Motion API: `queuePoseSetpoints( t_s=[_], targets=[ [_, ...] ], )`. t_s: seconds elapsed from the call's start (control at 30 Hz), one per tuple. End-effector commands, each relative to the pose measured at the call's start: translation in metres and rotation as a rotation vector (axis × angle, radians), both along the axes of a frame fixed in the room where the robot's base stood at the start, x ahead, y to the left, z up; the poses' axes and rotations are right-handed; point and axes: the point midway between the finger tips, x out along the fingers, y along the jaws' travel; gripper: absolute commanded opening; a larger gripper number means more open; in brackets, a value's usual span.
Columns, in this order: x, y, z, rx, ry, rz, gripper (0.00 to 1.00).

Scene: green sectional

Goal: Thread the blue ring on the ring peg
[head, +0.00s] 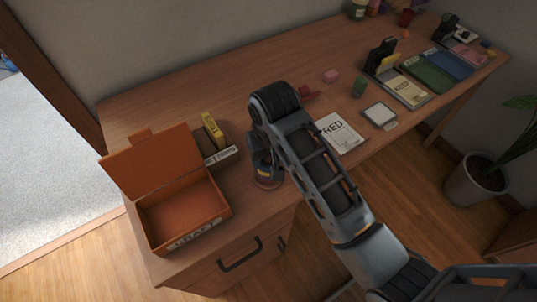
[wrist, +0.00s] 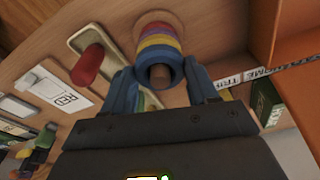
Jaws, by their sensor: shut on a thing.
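The ring peg (wrist: 160,77) shows end-on in the wrist view, with stacked pinkish-red, yellow and purple rings (wrist: 158,38) around it. The blue ring (wrist: 174,68) lies between the two fingers of my gripper (wrist: 163,88), which is shut on it. In the head view my gripper (head: 262,163) points down over the peg's round base (head: 268,184), near the desk's front edge, and hides most of the stack.
An open orange box (head: 160,215) stands to the left on the desk (head: 240,130), with a yellow box (head: 213,128) and a white-labelled block (head: 222,156) beside it. A white card (head: 338,132) and a red object (head: 308,94) lie to the right. The back left desk is clear.

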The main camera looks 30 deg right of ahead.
Motion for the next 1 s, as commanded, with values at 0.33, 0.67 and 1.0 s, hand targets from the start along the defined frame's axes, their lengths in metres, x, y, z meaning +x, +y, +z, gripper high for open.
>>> queuePoseSetpoints(
  t_s=[0.33,0.67,1.0],
  targets=[
    [0.0,0.0,0.0,0.0,0.0,0.0,0.88],
    [0.0,0.0,0.005,0.0,-0.001,0.0,0.88],
    [-0.008,0.002,0.056,0.0,-0.003,0.0,0.88]
  ],
)
